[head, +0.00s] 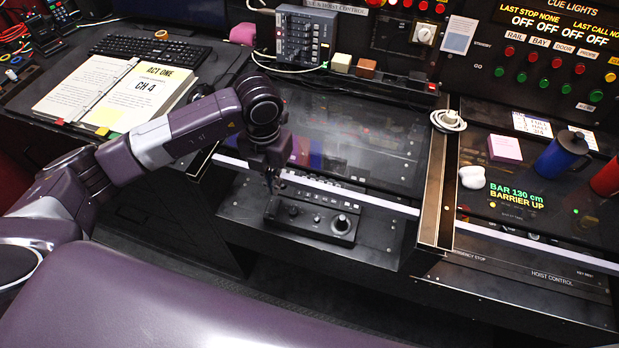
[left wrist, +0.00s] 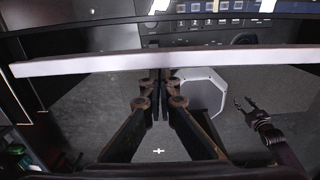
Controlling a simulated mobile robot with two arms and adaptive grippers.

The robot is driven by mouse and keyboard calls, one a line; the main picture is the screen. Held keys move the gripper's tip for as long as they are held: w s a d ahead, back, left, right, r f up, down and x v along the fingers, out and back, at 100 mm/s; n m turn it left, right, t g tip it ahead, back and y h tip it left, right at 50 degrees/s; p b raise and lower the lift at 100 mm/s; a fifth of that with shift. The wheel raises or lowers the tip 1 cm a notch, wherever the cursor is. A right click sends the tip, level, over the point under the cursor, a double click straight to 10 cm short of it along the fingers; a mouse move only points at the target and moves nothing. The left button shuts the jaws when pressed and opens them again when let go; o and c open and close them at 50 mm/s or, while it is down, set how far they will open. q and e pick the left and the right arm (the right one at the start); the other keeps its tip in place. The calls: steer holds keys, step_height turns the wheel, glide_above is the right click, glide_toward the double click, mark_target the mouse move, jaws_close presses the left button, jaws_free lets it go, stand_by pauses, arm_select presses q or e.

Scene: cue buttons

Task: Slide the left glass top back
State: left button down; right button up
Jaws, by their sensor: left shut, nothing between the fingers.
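The left glass top (head: 350,135) is a dark, see-through panel over the left console bay, with a pale bar (head: 375,201) along its front edge. A strip of black controls (head: 322,213) lies uncovered in front of that bar. My left gripper (head: 270,186) points down at the left part of the bar, fingers shut and empty. In the left wrist view the bar (left wrist: 90,63) crosses above the fingertips (left wrist: 160,82). They look very close to it; I cannot tell whether they touch.
A brown-edged divider (head: 441,180) separates this bay from the right one, with a blue mug (head: 562,155) and a pink block (head: 505,148). An open book (head: 122,93) lies at the left. A grey keypad box (head: 304,36) stands behind the glass.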

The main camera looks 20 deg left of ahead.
mark_target(299, 131)
arm_select(q)
steer(key=shift+w, duration=0.1)
steer(key=shift+w+d+b, duration=0.2)
steer(key=shift+w+b, duration=2.1)
steer(key=shift+w, duration=2.15)
steer(key=shift+w, duration=0.1)
steer(key=shift+w+b, duration=0.4)
steer(key=shift+w, duration=0.1)
steer(key=shift+w+d+b, duration=0.15)
steer(key=shift+w+b, duration=1.9)
steer(key=shift+w, duration=1.8)
steer(key=shift+w+r, duration=0.1)
steer(key=shift+w, duration=0.05)
